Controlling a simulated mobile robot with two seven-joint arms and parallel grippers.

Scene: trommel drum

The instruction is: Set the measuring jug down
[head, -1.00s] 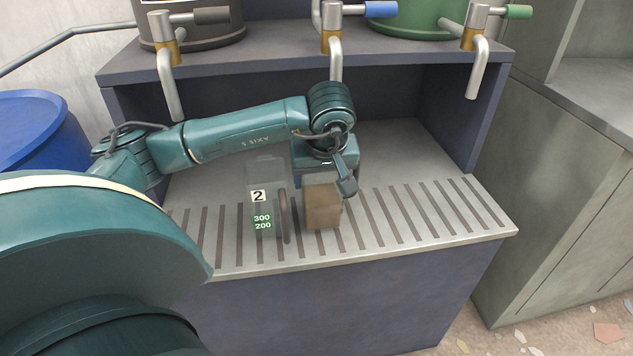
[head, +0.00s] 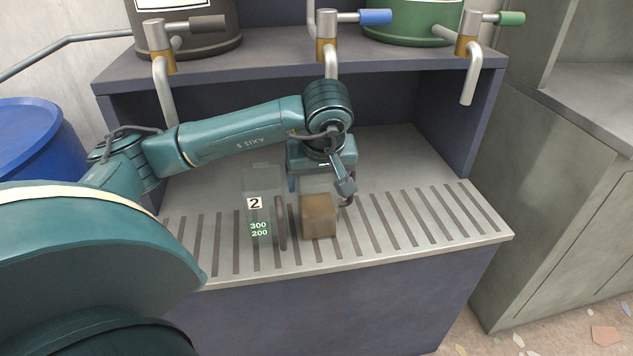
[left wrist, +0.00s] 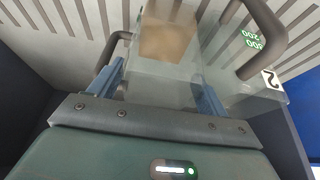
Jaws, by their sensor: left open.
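A clear measuring jug with brown contents (head: 319,216) stands upright on the slatted counter, its handle on the right in the head view. In the left wrist view the same jug (left wrist: 168,40) lies ahead of and between the blue fingers. My left gripper (head: 318,178) is open at the jug's back side. Its fingers also show in the left wrist view (left wrist: 158,85), spread to either side of the jug; I cannot tell whether either touches it. My right gripper is not in view.
A second clear jug (head: 255,212) marked 2, 300 and 200 stands close on the left. The slatted counter (head: 430,215) is clear to the right. Taps with black, blue (head: 375,17) and green handles hang above. A blue drum (head: 38,150) stands at left.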

